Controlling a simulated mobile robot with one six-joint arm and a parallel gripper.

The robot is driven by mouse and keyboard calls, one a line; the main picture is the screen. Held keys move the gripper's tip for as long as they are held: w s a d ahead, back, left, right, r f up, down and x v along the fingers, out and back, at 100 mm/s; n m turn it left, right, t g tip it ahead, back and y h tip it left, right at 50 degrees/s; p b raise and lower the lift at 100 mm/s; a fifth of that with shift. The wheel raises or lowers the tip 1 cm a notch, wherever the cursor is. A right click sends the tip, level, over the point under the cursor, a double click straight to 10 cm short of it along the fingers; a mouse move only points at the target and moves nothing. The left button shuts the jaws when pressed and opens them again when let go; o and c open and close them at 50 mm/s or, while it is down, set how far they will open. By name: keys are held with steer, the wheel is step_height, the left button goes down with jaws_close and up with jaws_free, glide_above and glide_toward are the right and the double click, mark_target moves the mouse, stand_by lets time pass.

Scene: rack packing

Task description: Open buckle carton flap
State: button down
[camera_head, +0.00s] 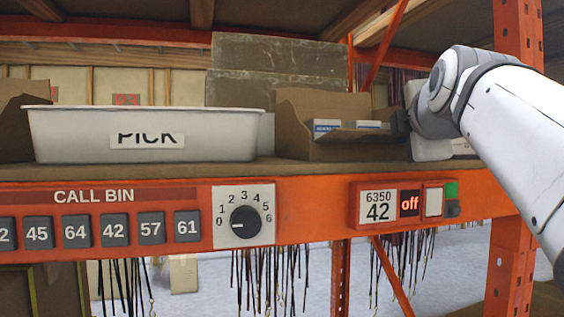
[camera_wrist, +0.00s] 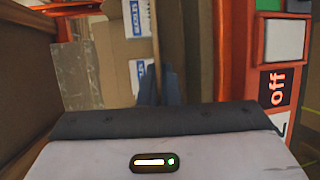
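In the head view a brown open-topped carton (camera_head: 296,142) stands on the shelf, with small white-and-blue labelled boxes (camera_head: 326,127) inside. A brown cardboard panel (camera_head: 360,135) slants across its front right; I cannot tell if it is a flap. My gripper (camera_head: 402,124) is at the carton's right end, its tips partly hidden. In the wrist view, boxes with "BUCKLES" labels (camera_wrist: 139,18) lie ahead.
A white PICK bin (camera_head: 145,145) stands left of the carton. An orange beam (camera_head: 310,206) with a dial and display runs below the shelf edge. An orange upright (camera_head: 517,60) stands at the right, behind my arm.

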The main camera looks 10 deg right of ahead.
steer(key=f+t+b, duration=0.1)
steer(key=b, duration=0.2)
steer(key=shift+f+b, duration=0.2)
steer(key=shift+b, duration=0.1)
steer(key=shift+r+m+t+b, duration=0.1)
steer(key=shift+m+t+b, duration=0.2)
steer(key=shift+t+b, duration=0.1)
steer(key=c, duration=2.1)
jaws_free()
steer(key=o, duration=0.5)
steer(key=shift+c, duration=0.2)
steer(key=shift+r, duration=0.1)
step_height(320, 180, up, 10)
steer(key=p, duration=0.4)
